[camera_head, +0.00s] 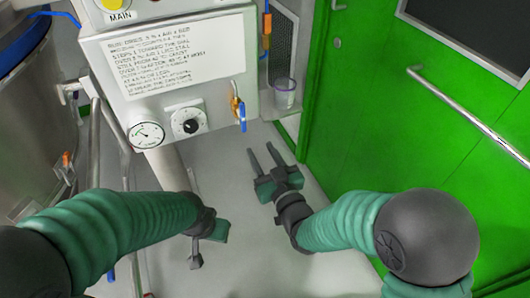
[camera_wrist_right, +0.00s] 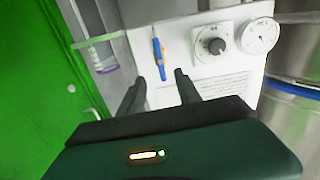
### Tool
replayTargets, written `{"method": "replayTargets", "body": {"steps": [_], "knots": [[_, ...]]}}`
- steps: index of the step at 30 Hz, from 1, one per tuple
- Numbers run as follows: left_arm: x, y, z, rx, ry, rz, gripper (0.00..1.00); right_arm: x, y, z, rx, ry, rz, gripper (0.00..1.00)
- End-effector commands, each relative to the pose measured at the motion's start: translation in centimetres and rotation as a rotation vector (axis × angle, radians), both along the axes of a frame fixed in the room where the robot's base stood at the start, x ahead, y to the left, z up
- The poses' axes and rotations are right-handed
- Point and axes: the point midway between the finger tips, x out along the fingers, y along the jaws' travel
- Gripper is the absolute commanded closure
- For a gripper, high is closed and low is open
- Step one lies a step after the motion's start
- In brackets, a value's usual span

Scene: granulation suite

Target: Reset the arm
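My right gripper (camera_head: 265,163) is in the middle of the head view, its two dark fingers apart with nothing between them. It hangs in front of and below the white control panel, apart from it. The right wrist view also shows its two separated fingers (camera_wrist_right: 158,92) pointing at the panel. My left gripper (camera_head: 195,222) is lower and left of it, below the gauge; it is seen from behind and partly hidden by its own wrist, with one finger-like part reaching up and another part reaching down. It appears to touch nothing.
A steel vessel (camera_head: 28,110) and pipes are at left. A green door (camera_head: 400,110) with a metal bar (camera_head: 470,115) is at right.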

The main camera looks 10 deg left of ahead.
Motion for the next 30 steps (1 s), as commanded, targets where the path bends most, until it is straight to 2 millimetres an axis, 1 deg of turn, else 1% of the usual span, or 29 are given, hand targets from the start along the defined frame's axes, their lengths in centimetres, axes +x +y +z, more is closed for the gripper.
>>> {"method": "replayTargets", "body": {"steps": [1, 3, 6, 18, 20, 22, 23, 24, 26, 27, 29, 30], "knots": [[0.0, 0.0, 0.3, 0.000, 0.000, 0.000, 0.64, -0.7, -0.5, 0.1, -0.001, 0.002, 0.000, 0.60], [0.0, 0.0, 0.4, 0.000, 0.000, 0.000, 0.64, -1.3, -0.9, 0.1, -0.001, 0.001, 0.000, 0.60], [0.0, 0.0, 0.5, 0.000, 0.000, 0.000, 0.64, -1.7, -1.1, 0.0, 0.000, 0.000, 0.000, 0.60], [0.0, 0.0, 0.4, 0.000, 0.000, 0.000, 0.64, -1.6, -1.2, -0.1, -0.001, 0.002, -0.001, 0.60], [0.0, 0.0, 0.4, 0.000, 0.000, 0.000, 0.64, -1.4, -1.6, -0.4, -0.013, 0.017, -0.010, 0.60], [0.0, 0.0, 0.4, 0.000, 0.000, 0.000, 0.64, -0.9, -3.3, -1.3, -0.056, 0.076, -0.041, 0.60], [0.0, 0.0, 0.4, 0.000, 0.000, 0.000, 0.64, -0.6, -4.6, -2.1, -0.085, 0.120, -0.063, 0.60], [0.0, 0.0, 0.4, 0.000, 0.000, 0.000, 0.64, -0.3, -6.7, -3.3, -0.129, 0.193, -0.101, 0.60], [0.0, 0.0, 0.4, 0.000, 0.000, 0.000, 0.64, -0.5, -10.6, -5.4, -0.201, 0.332, -0.168, 0.60], [0.0, 0.0, 0.4, 0.000, 0.000, 0.000, 0.64, -1.2, -13.4, -6.8, -0.244, 0.432, -0.215, 0.60], [0.0, 0.0, 0.4, 0.000, 0.000, 0.000, 0.64, -2.8, -17.3, -8.6, -0.295, 0.578, -0.278, 0.60], [0.0, 0.0, 0.4, 0.000, 0.000, 0.000, 0.64, -4.2, -19.5, -9.7, -0.319, 0.669, -0.317, 0.60]]}}
